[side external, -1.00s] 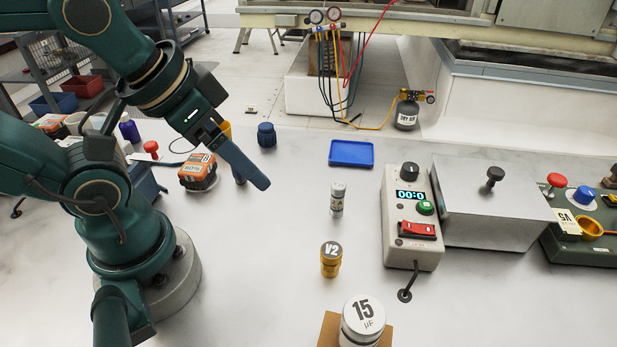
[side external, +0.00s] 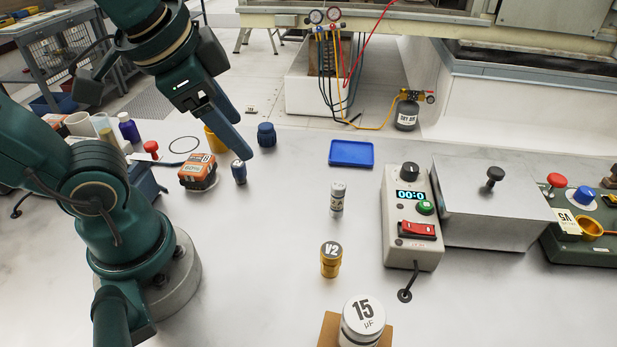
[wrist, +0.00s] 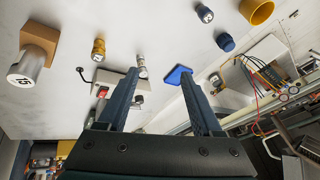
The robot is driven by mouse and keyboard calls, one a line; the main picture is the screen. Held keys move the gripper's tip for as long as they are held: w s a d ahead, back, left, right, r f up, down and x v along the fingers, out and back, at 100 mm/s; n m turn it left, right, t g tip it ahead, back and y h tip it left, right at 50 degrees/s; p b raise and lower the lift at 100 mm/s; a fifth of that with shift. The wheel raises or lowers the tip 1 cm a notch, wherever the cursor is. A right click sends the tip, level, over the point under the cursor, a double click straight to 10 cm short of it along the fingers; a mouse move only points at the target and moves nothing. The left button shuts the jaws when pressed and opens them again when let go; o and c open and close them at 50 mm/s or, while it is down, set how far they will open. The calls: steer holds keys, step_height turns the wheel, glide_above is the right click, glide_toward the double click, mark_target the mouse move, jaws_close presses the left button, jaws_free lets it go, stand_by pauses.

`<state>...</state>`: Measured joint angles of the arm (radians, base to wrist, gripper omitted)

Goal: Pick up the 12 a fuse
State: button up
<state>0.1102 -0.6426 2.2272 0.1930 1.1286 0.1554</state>
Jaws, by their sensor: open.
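A small silver-capped cylinder with a printed label (side external: 338,199) stands upright on the pale bench, left of the timer box. It looks like a fuse, but its rating is too small to read. In the wrist view this cylinder (wrist: 142,67) shows beyond the left fingertip.
A gold V2 cylinder (side external: 331,260) and the 15 µF capacitor (side external: 362,322) stand toward the front. A blue tray (side external: 351,153) lies behind. An orange-labelled part (side external: 198,171), yellow cup (side external: 214,138) and dark blue part (side external: 266,135) surround my gripper. The timer box (side external: 411,218) stands right.

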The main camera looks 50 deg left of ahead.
steer(key=w+a+f+m+y, duration=0.1)
steer(key=w+a+m+y, duration=0.1)
steer(key=m, duration=0.4)
step_height(320, 180, up, 2)
steer(key=m+t, duration=0.8)
steer(key=m, duration=1.5)
glide_above(334, 199)
steer(key=shift+y, duration=0.3)
steer(key=f, duration=1.7)
steer(key=shift+s+f, duration=0.2)
steer(key=shift+s, duration=0.05)
steer(key=shift+f, duration=0.45)
steer(key=shift+w+f, duration=0.1)
steer(key=shift+w, duration=0.05)
steer(key=shift+x, duration=2.35)
